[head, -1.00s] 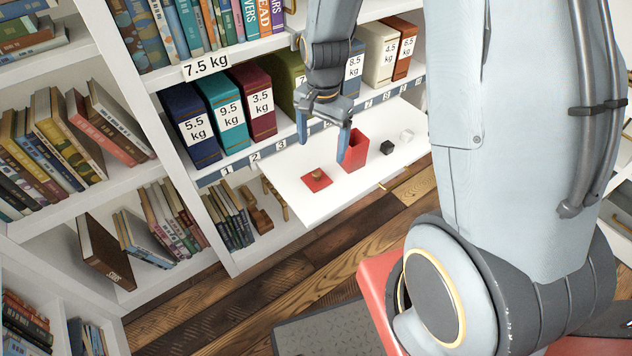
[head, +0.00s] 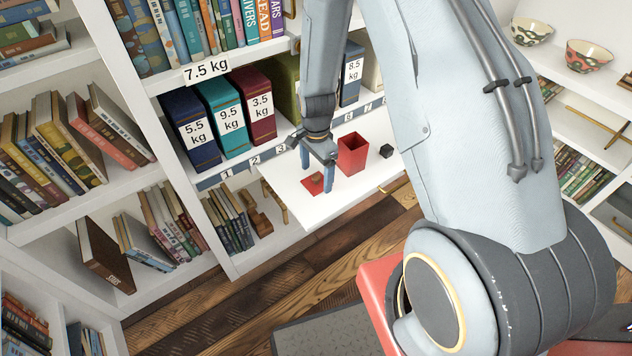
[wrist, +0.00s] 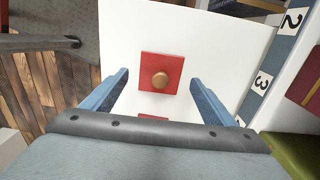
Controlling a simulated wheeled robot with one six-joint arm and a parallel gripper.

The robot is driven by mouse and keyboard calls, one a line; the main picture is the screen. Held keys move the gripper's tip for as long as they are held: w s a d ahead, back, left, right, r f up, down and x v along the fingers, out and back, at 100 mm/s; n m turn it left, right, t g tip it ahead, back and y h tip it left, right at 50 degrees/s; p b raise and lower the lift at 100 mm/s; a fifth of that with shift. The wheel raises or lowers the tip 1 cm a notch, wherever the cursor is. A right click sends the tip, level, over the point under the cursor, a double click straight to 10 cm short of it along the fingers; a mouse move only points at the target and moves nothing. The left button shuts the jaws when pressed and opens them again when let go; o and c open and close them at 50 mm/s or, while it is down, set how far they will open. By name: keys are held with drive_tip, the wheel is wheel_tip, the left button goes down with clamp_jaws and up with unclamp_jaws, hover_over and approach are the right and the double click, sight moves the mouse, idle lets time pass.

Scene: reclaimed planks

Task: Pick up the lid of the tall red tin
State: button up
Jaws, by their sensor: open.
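The lid (head: 311,184) is a flat red square that lies on the white pull-out shelf (head: 308,208). In the wrist view the lid (wrist: 147,80) shows a round brown knob (wrist: 160,80) at its middle. The tall red tin (head: 352,155) stands upright and open-topped to the right of the lid. My gripper (head: 317,182) is open and empty, pointing down over the lid. In the wrist view my gripper (wrist: 161,92) has one blue finger on each side of the lid, apart from it. In the head view the fingers partly hide the lid and its knob.
A small black cube (head: 386,151) sits on the shelf right of the tin. Numbered binders, such as the maroon one (head: 254,118), stand behind the shelf. The shelf's front left is clear. A red strip (wrist: 153,117) shows just above my gripper's body in the wrist view.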

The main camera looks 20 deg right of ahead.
drive_tip(key=shift+f, duration=1.05)
drive_tip(key=shift+c, duration=0.2)
drive_tip(key=c, duration=1.2)
drive_tip(key=shift+r, duration=0.1)
